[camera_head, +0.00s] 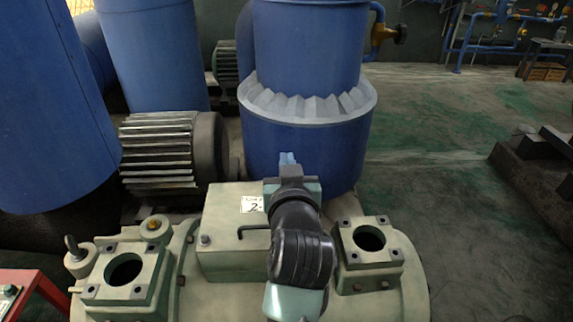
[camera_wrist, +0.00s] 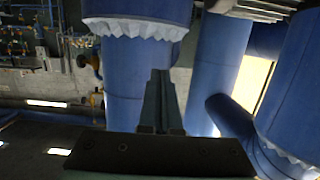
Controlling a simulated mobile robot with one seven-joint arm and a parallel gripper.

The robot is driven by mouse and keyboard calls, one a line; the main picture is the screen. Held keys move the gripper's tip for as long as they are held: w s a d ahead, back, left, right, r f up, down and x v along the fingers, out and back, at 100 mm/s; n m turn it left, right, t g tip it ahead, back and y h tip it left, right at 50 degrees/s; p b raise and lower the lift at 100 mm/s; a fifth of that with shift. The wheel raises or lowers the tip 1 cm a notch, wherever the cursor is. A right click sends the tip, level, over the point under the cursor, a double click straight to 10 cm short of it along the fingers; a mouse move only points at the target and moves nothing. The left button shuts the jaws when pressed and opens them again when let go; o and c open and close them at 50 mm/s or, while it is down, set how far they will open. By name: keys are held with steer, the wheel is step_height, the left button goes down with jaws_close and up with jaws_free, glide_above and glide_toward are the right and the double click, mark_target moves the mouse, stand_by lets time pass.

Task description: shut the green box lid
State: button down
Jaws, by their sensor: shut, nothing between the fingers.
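The pale green box (camera_head: 222,235) sits on top of the green machine body in the head view. It bears a white label with a "2" and has a small knob and a thin dark bent rod at its front. My arm covers its right part, and I cannot tell how far its lid stands from shut. My gripper (camera_head: 288,158) is at the far side of the box, its fingertips in front of the blue tank. In the wrist view my gripper (camera_wrist: 160,75) has its fingers together and empty. The box does not show there.
Flanged ports stand on the machine left (camera_head: 124,270) and right (camera_head: 369,239) of the box. A large blue tank (camera_head: 305,140) with a jagged collar rises behind it. A ribbed motor (camera_head: 160,150) lies behind left. Open floor (camera_head: 440,190) extends to the right.

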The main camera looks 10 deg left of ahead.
steer(key=s+f+t+b, duration=0.3)
steer(key=f+b, duration=0.4)
steer(key=b, duration=0.3)
steer(key=s+d+f+t+b, duration=0.1)
steer(key=s+f+t+b, duration=0.1)
steer(key=s+f+b, duration=0.2)
steer(key=shift+s+d+f+t+y+b, duration=0.35)
steer(key=shift+f+b, duration=1.35)
steer(key=shift+b, duration=1.7)
step_height(320, 180, up, 5)
steer(key=p, duration=0.5)
steer(key=s+d+f+b, duration=0.1)
steer(key=s+f+b, duration=0.1)
steer(key=s+f, duration=0.5)
steer(key=shift+s+d+f, duration=0.15)
steer(key=shift+s+d, duration=0.05)
steer(key=shift+s, duration=0.15)
